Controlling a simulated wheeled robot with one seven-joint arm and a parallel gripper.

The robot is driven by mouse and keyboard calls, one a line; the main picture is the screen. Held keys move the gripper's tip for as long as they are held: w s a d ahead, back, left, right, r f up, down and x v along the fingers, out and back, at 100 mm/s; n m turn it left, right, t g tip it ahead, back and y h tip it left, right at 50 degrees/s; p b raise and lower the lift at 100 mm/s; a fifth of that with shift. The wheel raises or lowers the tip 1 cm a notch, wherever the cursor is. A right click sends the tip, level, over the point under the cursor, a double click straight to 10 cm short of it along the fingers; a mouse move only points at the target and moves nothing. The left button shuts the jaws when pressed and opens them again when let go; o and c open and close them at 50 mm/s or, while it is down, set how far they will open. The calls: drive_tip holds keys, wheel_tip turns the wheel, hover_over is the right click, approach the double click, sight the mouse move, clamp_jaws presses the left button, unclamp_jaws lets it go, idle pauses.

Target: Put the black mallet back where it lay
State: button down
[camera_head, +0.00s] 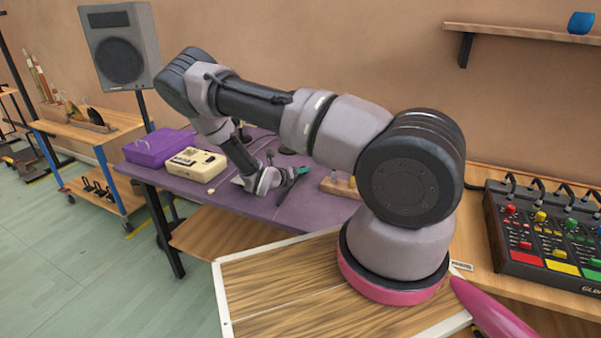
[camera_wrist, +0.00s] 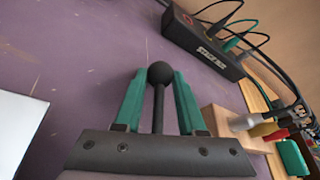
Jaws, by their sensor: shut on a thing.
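The black mallet (camera_wrist: 160,73) shows in the wrist view with its round head up between the green fingers and its thin shaft running down toward my gripper's dark palm. My gripper (camera_wrist: 158,88) is shut on it. The lower end of the shaft is hidden by the palm. In the head view my gripper (camera_head: 300,172) is low over the purple table (camera_head: 225,199), near its middle. The mallet is too small and dark to make out surely there. I cannot tell whether it touches the table.
A wooden block (camera_wrist: 222,119) with plugs and cables is close right of the fingers. A black box (camera_wrist: 204,43) with cables lies beyond. A purple case (camera_head: 157,146) and cream device (camera_head: 195,164) fill the table's left. A mixer (camera_head: 540,240) stands right. Bare tabletop shows beyond the fingers.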

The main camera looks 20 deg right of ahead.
drive_tip(key=shift+s+f, duration=0.3)
drive_tip(key=shift+f, duration=0.45)
drive_tip(key=shift+c, duration=2.1)
unclamp_jaws()
drive_tip(key=shift+s+a+r, duration=0.15)
drive_tip(key=shift+s+a, duration=0.05)
drive_tip(key=shift+a, duration=0.35)
drive_tip(key=v, duration=0.5)
drive_tip(key=r+v, duration=0.1)
drive_tip(key=v, duration=0.3)
drive_tip(key=shift+a+r, duration=0.15)
drive_tip(key=shift+r, duration=0.15)
drive_tip(key=s+d+r+m+g+y, duration=0.25)
drive_tip(key=s+r+m+g, duration=0.2)
drive_tip(key=r+m, duration=0.65)
drive_tip(key=s+d+r+m+g+y, duration=0.1)
drive_tip(key=s+r+m+g+y, duration=0.3)
drive_tip(key=r+m, duration=0.8)
drive_tip(key=s+a+r+m+t+y, duration=0.2)
drive_tip(key=s+r+m, duration=0.4)
drive_tip(key=s+r, duration=0.3)
drive_tip(key=s+a+r+m+t+y, duration=0.2)
drive_tip(key=s+r+m+t+y, duration=0.3)
drive_tip(key=s+r, duration=0.5)
wheel_tip(320, 180, up, 4)
drive_tip(key=shift+a+r+m+t, duration=0.25)
drive_tip(key=shift+a+m+t, duration=0.15)
drive_tip(key=shift+m+t, duration=0.15)
